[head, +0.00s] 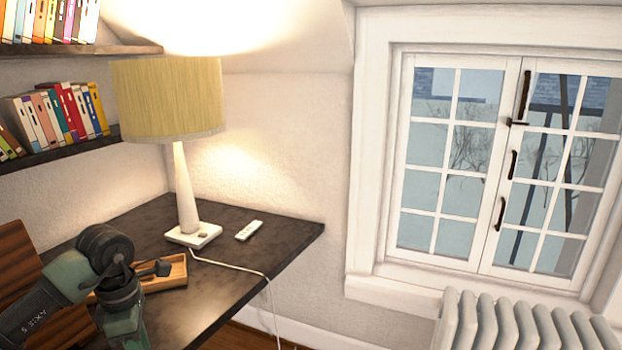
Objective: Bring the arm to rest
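My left arm comes in at the lower left of the head view. It is a grey-green arm with a dark round joint, bent so that its far part points down and leaves the picture at the bottom edge. It is in front of the dark desk (262,232). Its gripper fingers do not show. My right arm and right gripper are not in view. I cannot see anything held.
A lit lamp (170,100) stands on the desk by a small white remote (249,230). A wooden tray (172,282) is partly hidden behind my arm. Bookshelves (60,148) hang at left. A window (505,165) and radiator (525,325) are at right.

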